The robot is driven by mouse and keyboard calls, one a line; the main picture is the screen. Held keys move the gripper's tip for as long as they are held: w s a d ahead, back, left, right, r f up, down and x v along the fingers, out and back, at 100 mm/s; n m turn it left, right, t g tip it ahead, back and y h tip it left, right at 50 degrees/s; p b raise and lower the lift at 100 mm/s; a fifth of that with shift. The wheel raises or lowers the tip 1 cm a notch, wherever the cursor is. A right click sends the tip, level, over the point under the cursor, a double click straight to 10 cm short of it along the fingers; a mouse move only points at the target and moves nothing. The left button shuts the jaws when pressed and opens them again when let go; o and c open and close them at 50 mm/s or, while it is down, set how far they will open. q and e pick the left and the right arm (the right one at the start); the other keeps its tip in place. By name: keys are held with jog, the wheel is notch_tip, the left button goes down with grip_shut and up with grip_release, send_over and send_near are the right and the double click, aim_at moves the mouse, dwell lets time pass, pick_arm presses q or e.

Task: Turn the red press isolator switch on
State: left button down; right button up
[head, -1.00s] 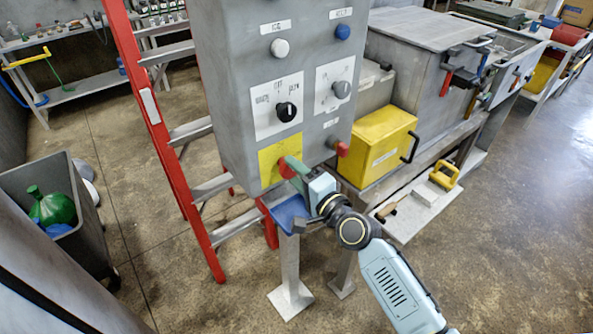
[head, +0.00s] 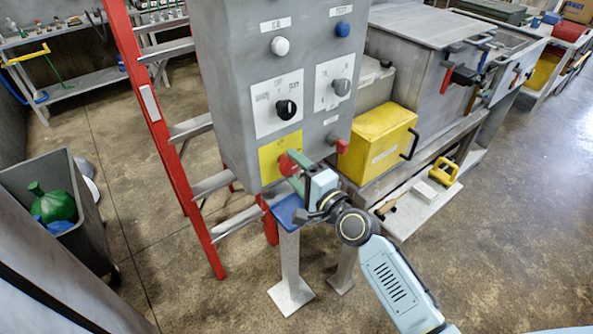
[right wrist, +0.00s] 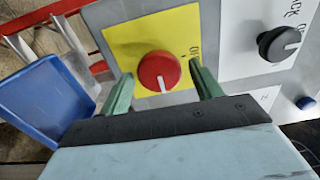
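The red isolator switch (right wrist: 159,72) is a round red knob with a white mark on a yellow plate (right wrist: 190,35). In the head view the red knob (head: 287,165) sits low on the front of the grey control box (head: 235,90). My right gripper (right wrist: 162,90) is open, with one green finger on each side of the knob. I cannot tell whether the fingers touch it. In the head view my right gripper (head: 297,172) partly covers the knob and yellow plate. My left gripper is not in view.
A black selector knob (head: 286,109) and a grey one (head: 341,87) sit above. A second red knob (head: 342,146) is at the box's right. A blue tray (head: 288,210) lies just under the gripper. A red ladder (head: 160,130) stands left of the box.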

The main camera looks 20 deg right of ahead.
jog(key=shift+o, duration=0.4)
jog(key=shift+s, duration=0.1)
jog(key=shift+s+d+f, duration=0.1)
jog(key=shift+s, duration=0.1)
jog(key=b+v, duration=0.2)
jog(key=v, duration=1)
jog(key=shift+s, duration=0.35)
jog(key=shift+d, duration=0.15)
